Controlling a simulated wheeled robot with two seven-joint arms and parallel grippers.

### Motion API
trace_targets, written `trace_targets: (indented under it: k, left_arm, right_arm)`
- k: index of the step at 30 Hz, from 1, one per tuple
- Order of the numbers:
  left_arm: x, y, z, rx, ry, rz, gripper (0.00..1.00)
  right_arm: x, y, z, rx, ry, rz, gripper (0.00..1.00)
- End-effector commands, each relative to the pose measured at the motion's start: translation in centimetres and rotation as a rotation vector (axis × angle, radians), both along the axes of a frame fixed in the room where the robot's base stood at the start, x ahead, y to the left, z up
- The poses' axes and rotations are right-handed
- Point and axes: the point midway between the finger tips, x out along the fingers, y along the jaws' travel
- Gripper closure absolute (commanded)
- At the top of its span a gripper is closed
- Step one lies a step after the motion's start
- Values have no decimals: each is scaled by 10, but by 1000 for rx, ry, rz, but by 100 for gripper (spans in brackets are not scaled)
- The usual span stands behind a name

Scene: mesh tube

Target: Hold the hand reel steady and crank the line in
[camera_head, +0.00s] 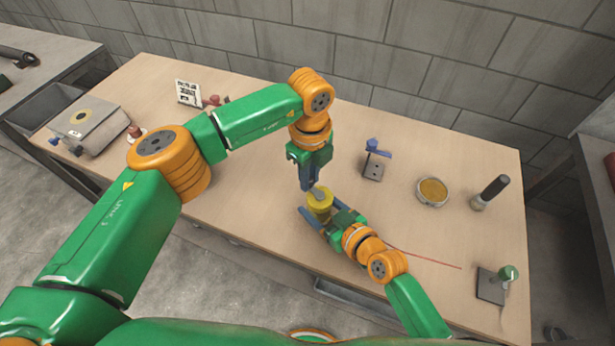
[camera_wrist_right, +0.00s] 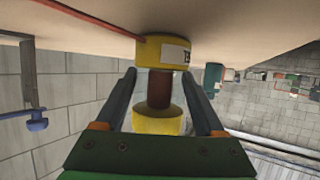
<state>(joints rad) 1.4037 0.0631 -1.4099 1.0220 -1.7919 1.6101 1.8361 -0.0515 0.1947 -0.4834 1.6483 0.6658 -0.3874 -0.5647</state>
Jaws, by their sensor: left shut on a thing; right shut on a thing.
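The yellow hand reel (camera_head: 319,204) stands near the front middle of the table (camera_head: 250,215). In the right wrist view the reel (camera_wrist_right: 162,50) shows two yellow flanges, a brown hub and a white label. My right gripper (camera_head: 322,213) is shut on the reel, one finger on each side. My left gripper (camera_head: 309,187) points down from above and is shut at the reel's top, on what looks like the grey crank (camera_head: 319,192); the grip itself is mostly hidden. The red line (camera_head: 430,259) runs over the table to the right; it leaves the reel in the wrist view (camera_wrist_right: 95,20).
Behind the reel stands a blue-topped bracket (camera_head: 374,168). To the right are a round yellow-topped tin (camera_head: 432,191), a black-handled tool (camera_head: 491,190) and a plate with a green knob (camera_head: 493,288). A grey box (camera_head: 92,132) sits far left. A block wall closes the back.

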Motion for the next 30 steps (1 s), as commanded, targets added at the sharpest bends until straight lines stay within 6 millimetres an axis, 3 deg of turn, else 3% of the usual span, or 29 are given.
trace_targets:
  k: [30]
  left_arm:
    - [11, -26, 0, -2, -1, -964, 100]
  right_arm:
    - [0, 0, -1, -2, 3, 1, 93]
